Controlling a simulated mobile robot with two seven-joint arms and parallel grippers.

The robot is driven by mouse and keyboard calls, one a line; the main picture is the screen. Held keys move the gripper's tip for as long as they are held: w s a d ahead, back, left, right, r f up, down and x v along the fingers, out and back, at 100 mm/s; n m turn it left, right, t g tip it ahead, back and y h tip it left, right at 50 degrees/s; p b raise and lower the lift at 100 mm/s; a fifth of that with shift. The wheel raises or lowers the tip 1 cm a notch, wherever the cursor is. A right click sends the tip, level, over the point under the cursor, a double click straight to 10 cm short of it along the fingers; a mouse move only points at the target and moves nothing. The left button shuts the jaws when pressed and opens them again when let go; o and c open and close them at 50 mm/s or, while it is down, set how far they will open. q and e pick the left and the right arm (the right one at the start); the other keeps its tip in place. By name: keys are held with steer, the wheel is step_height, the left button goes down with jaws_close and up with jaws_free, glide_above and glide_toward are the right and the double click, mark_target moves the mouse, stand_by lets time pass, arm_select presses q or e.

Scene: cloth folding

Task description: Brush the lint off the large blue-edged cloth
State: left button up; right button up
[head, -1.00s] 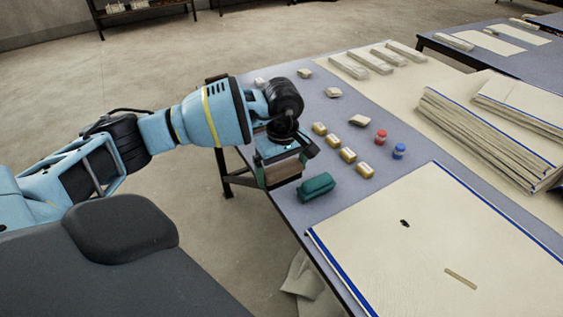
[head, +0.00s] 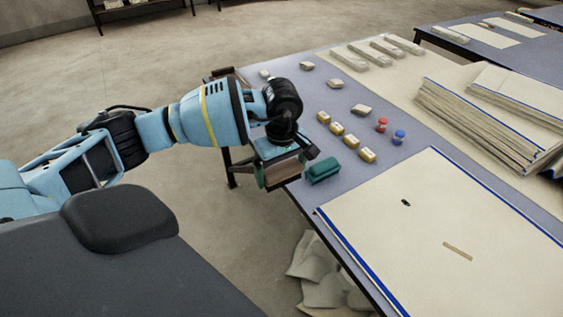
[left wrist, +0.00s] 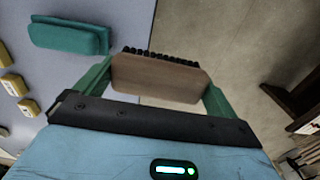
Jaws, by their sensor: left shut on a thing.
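The large blue-edged cloth (head: 430,225) lies flat on the table at the lower right of the head view. A small dark bit of lint (head: 405,203) and a tan strip (head: 458,250) lie on it. My left gripper (head: 281,174) is at the table's left edge, left of the cloth and apart from it. It is shut on a wooden brush (left wrist: 158,78) with dark bristles, seen between its green fingers in the left wrist view. My right gripper is not in view.
A teal block (head: 323,170) lies on the table (head: 300,205) close beside the held brush. Several yellow blocks (head: 351,141), a red spool (head: 381,125) and a blue spool (head: 399,137) stand behind the cloth. Stacked cloths (head: 480,125) lie at right.

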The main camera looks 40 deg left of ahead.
arm_select(q)
steer(key=o, duration=0.5)
steer(key=shift+c, duration=0.2)
steer(key=c, duration=0.3)
steer(key=shift+d+r, duration=0.25)
steer(key=s+d+r+m, duration=0.2)
steer(key=d+m, duration=0.1)
steer(key=m, duration=0.1)
steer(key=s+d+r+m, duration=0.2)
steer(key=d+r+m, duration=0.1)
steer(key=d+m, duration=0.1)
steer(key=s+d+r+m, duration=0.2)
steer(key=d+r+m, duration=0.1)
steer(key=m, duration=0.2)
steer(key=shift+s+d+r+m, duration=0.2)
steer(key=shift+s+r+m, duration=0.05)
steer(key=shift+s+m, duration=0.15)
steer(key=shift+d, duration=0.1)
